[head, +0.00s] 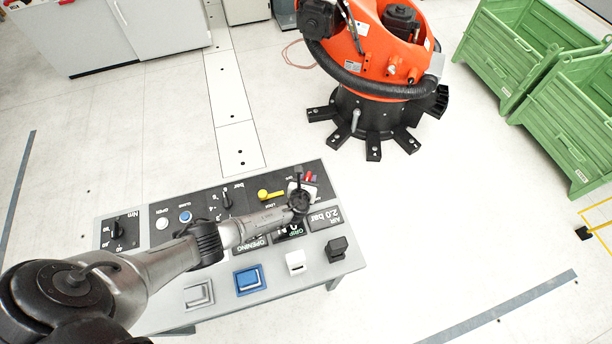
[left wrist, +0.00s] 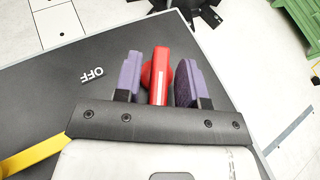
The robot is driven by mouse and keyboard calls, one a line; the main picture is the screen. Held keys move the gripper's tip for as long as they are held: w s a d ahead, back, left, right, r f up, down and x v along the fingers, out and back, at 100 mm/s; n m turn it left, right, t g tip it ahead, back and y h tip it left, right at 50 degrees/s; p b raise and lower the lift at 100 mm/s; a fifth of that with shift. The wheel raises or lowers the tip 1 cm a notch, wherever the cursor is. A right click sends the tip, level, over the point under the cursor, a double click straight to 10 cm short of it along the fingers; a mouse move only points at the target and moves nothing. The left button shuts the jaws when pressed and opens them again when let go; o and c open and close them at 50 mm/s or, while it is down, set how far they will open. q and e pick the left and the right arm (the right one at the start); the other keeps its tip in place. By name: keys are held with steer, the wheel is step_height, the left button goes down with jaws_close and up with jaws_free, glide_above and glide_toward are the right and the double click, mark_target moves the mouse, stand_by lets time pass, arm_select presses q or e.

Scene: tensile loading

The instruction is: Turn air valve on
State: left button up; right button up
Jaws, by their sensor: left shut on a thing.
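The air valve has a red handle (left wrist: 159,80) on the dark panel of the control console. In the head view a little of the red (head: 309,176) shows just beyond my left gripper (head: 302,190). An OFF label (left wrist: 92,75) is printed on the panel to the left of the handle. The left hand hides the area around the valve in the head view. My right gripper is not in view.
The console (head: 205,313) carries knobs, a yellow lever (head: 270,194), and blue (head: 249,280), white (head: 296,262) and black (head: 336,249) blocks along its front. An orange robot arm (head: 375,50) stands behind it. Green crates (head: 570,130) stand at right. Floor between them is clear.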

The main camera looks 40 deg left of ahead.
arm_select(q)
steer(key=n+g+y, duration=0.1)
steer(key=n+y, duration=0.1)
steer(key=shift+w+d+n+g+y, duration=0.15)
steer(key=shift+d+n+g+y, duration=0.1)
steer(key=shift+n+g+y, duration=0.15)
steer(key=shift+w+n+g+y+b, duration=0.15)
steer(key=shift+n+g+y+b, duration=0.9)
steer(key=shift+n+g+y, duration=0.55)
steer(key=shift+n, duration=0.3)
steer(key=o, duration=0.5)
steer(key=shift+o, duration=0.2)
steer(key=shift+r, duration=0.1)
